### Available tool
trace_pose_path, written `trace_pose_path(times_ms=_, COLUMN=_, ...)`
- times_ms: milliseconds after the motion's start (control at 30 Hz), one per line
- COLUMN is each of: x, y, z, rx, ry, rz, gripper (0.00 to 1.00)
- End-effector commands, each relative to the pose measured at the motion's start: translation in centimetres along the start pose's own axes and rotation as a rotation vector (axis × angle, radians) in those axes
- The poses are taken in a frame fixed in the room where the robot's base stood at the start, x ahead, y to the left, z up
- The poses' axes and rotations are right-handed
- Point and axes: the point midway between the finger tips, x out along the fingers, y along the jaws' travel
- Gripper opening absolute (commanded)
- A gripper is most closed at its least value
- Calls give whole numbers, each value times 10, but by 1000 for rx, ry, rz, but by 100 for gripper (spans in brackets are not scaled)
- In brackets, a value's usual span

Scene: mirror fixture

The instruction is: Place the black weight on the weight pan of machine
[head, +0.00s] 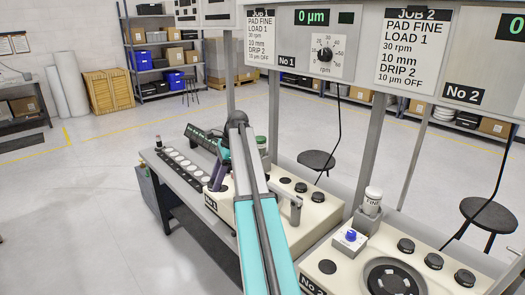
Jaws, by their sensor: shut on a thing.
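My teal and white arm runs up from the bottom of the head view and covers part of machine No 1 (266,222). My gripper is not visible; the arm hides the area past its dark upper joint. I cannot make out the black weight or the weight pan for certain. Dark round pieces (301,187) sit on the cream top of machine No 1, but I cannot tell whether any is a weight. A grey lever-like part (295,208) stands beside the arm on that machine.
Machine No 2 (340,268) is at lower right with a dark wheel (390,280), blue knob (350,236) and white labelled bottle (372,200). A bench at left bears a row of pale discs (186,168). Grey posts and stools stand behind.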

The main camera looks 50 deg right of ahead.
Motion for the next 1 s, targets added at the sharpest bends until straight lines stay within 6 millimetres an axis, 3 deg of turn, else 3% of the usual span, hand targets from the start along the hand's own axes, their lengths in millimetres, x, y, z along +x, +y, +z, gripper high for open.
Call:
trace_pose_path(times_ms=33, x=-18, y=-8, z=-15, rx=50, ry=-1, rz=-24, gripper=3)
trace_pose_path(times_ms=200, x=-60, y=-22, z=-63, rx=212, ry=-1, rz=-91, gripper=3)
trace_pose_path(times_ms=500, x=-122, y=-33, z=-135, rx=448, ry=-2, rz=-189, gripper=3)
trace_pose_path(times_ms=700, x=-138, y=-33, z=-154, rx=510, ry=-3, rz=-214, gripper=3)
trace_pose_path(times_ms=1000, x=-138, y=-33, z=-156, rx=515, ry=-2, rz=-216, gripper=3)
